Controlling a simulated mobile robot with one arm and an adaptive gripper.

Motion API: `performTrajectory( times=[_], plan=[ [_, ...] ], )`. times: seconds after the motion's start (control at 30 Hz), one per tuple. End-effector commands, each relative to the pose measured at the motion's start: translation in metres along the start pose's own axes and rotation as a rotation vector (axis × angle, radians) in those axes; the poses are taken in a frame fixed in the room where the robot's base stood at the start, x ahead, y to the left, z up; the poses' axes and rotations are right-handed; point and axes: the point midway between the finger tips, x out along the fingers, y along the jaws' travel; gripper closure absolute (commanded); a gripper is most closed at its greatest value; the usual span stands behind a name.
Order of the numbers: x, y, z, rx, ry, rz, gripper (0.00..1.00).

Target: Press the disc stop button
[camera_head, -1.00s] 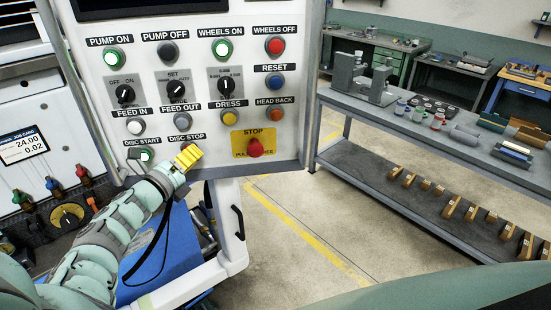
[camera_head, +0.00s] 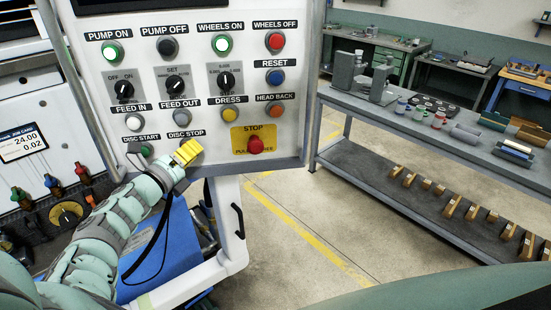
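The control panel (camera_head: 110,140) carries the DISC STOP label (camera_head: 186,134) in its lowest button row. My gripper (camera_head: 187,152), with yellow fingertips, is right below that label, at the panel face. The fingertips look closed together and hold nothing that I can see. They hide the disc stop button, so I cannot see its cap or whether they touch it.
The red emergency stop (camera_head: 255,146) on its yellow plate is right of my gripper. The FEED OUT (camera_head: 180,115), DRESS (camera_head: 229,115) and HEAD BACK (camera_head: 276,112) buttons sit above. A grey workbench (camera_head: 420,130) stands at right, with clear floor between.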

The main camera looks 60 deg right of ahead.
Motion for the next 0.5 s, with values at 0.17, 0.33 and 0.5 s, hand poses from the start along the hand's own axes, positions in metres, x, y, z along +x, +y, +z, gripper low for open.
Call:
performTrajectory(
  times=[0.17, 0.33, 0.5],
  plan=[
    [0.001, -0.002, -0.001, 0.000, 0.002, -0.003, 1.00],
    [-0.002, -0.002, -0.002, 0.001, 0.002, -0.003, 1.00],
    [-0.009, -0.006, -0.005, 0.002, 0.000, -0.002, 1.00]
  ],
)
